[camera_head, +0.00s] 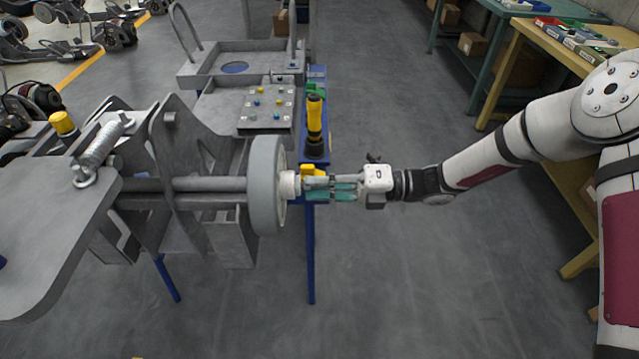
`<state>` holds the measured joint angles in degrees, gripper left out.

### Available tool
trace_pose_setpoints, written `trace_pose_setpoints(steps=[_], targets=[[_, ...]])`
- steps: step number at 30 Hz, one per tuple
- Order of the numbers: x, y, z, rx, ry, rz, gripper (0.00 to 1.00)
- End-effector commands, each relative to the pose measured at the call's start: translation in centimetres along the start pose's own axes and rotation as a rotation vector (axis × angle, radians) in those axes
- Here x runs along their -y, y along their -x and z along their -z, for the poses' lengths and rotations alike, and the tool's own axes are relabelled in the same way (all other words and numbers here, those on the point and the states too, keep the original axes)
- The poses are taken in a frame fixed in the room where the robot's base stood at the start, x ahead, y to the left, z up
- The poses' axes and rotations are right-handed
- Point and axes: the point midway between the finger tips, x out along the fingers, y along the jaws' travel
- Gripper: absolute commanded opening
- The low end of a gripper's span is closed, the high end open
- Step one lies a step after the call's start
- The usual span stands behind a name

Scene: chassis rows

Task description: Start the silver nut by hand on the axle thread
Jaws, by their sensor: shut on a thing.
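A grey wheel or drum (265,185) sits at the right end of the horizontal axle (200,185) on the grey chassis (45,225). A pale hub (289,184) stands out from the wheel's right face. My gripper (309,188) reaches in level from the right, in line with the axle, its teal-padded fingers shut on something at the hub. The silver nut is too small and too covered by the fingers to make out, and so is the axle thread. I cannot tell how the nut sits against the thread.
A blue stand behind the wheel holds a yellow and black tool (315,125) upright. A grey tray (265,110) with small coloured parts is beside it. A wooden bench (565,45) with bins stands at the right. The floor below my gripper is clear.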

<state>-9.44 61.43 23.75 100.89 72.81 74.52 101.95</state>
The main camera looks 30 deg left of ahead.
Motion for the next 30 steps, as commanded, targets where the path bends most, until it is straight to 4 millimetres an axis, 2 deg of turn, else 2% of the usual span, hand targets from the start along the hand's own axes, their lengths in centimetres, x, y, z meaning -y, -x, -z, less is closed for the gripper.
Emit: trace_pose_setpoints(steps=[3, 4, 6, 15, 19, 23, 30], targets=[[-0.1, -0.2, 0.1, -0.003, 0.001, -0.003, 0.0], [-0.1, -0.2, 0.1, -0.003, 0.001, -0.003, 0.24], [-0.1, -0.1, 0.1, -0.002, 0.002, -0.002, 0.4], [0.0, 0.0, 0.0, 0.0, 0.002, 0.0, 0.41], [0.0, 0.8, -0.1, 0.002, 0.003, 0.001, 0.41], [0.0, 2.6, -0.1, 0.003, 0.002, 0.001, 0.41], [0.0, 7.6, -0.1, 0.002, 0.003, 0.0, 0.41]])
